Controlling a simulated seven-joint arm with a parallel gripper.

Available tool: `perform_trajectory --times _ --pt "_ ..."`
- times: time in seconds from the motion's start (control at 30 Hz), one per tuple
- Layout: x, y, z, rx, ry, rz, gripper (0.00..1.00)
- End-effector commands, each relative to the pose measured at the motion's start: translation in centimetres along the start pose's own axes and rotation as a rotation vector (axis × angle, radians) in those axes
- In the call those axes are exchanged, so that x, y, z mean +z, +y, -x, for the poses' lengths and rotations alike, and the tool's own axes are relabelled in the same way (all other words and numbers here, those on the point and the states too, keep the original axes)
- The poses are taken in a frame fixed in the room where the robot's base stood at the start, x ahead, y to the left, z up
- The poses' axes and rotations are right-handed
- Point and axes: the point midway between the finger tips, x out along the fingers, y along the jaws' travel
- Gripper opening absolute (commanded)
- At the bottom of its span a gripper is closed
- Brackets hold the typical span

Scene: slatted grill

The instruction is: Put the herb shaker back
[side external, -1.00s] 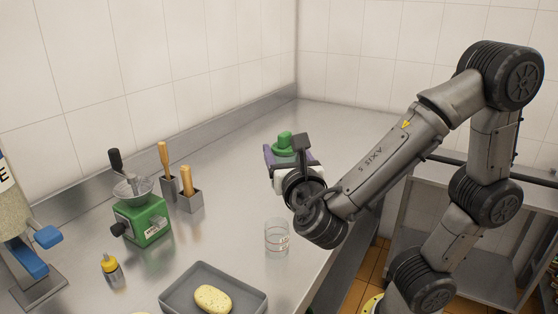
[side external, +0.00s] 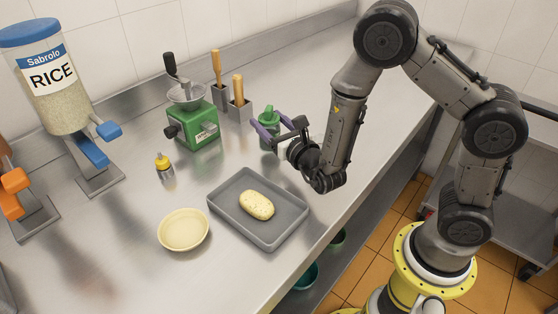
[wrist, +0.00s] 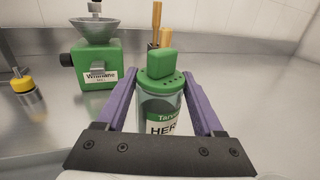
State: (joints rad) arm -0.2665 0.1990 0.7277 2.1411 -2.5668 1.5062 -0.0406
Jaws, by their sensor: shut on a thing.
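The herb shaker (side external: 268,130) is a clear upright cylinder with a green perforated lid and a green knob. My gripper (side external: 275,138) is shut on it, with a purple finger on either side. In the wrist view the shaker (wrist: 160,103) stands between the fingers of my gripper (wrist: 161,88). Its label is partly hidden by the dark gripper body. I cannot tell whether its base touches the counter.
The green mill (side external: 195,125) and wooden-handled tools (side external: 238,90) stand behind and left. A grey tray (side external: 226,207) with a yellow oval item, a cream bowl (side external: 184,230) and a yellow-capped bottle (side external: 164,167) are nearer. A rice dispenser (side external: 52,85) stands far left.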

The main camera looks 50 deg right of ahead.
Motion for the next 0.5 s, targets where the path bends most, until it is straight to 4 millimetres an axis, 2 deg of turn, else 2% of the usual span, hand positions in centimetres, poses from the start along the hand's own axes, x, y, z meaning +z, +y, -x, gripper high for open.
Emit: perform_trajectory --times 0.17,0.27,0.5 --pt "1.8 -0.3 0.1 -0.049 -0.01 -0.006 0.01" --pt "3.8 -0.9 0.6 -0.117 -0.012 -0.009 0.01" --pt "8.3 -3.2 3.0 -0.346 -0.007 -0.012 0.01"
